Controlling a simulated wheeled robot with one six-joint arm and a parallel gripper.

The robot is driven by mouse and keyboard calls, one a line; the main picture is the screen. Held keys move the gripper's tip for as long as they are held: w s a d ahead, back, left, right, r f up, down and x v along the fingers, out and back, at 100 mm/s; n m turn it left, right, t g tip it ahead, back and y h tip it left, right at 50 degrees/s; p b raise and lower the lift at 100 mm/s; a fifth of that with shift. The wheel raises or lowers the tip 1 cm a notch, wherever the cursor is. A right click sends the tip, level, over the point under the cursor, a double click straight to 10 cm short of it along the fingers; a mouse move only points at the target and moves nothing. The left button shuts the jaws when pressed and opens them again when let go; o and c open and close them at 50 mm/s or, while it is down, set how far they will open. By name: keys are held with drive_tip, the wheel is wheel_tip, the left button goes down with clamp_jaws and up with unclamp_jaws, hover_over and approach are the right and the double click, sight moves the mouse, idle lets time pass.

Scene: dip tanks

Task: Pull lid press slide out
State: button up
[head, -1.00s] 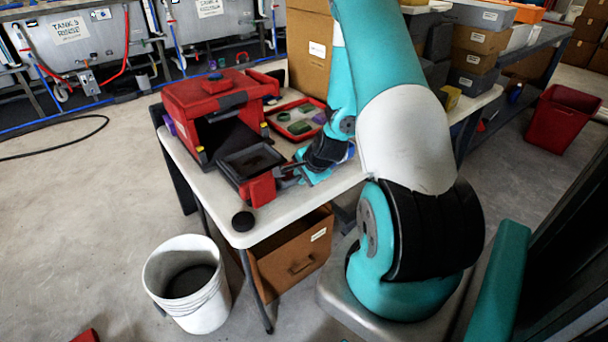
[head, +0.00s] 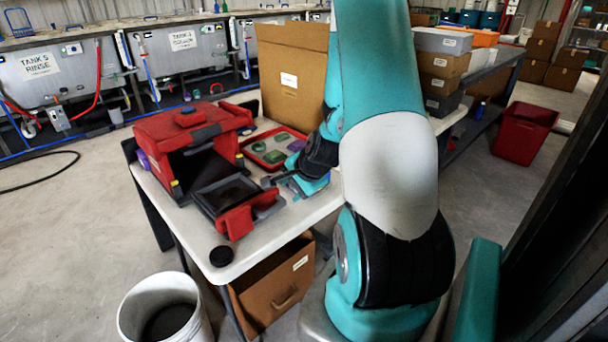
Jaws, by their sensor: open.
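The red lid press (head: 188,128) stands on the white table, with a dark opening facing the front. Its slide (head: 228,193), a black shallow tray with a red block handle (head: 237,222) at its front, sticks out of the opening toward the table's front edge. My gripper (head: 272,182) is open, just right of the slide and behind its handle, low over the table. A gap shows between it and the handle. My arm hides part of the table to the right, and the fingertips are small and dark here.
A red-rimmed tray (head: 273,147) with green and purple pieces lies behind my gripper. A black puck (head: 221,256) sits at the table's front corner. A cardboard box (head: 292,70) stands at the back. A white bucket (head: 165,310) is on the floor. A red bin (head: 525,133) stands right.

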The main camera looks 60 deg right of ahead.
drive_tip(key=p+v, duration=0.7)
drive_tip(key=p, duration=0.4)
drive_tip(key=shift+p, duration=0.35)
drive_tip(key=shift+f, duration=0.15)
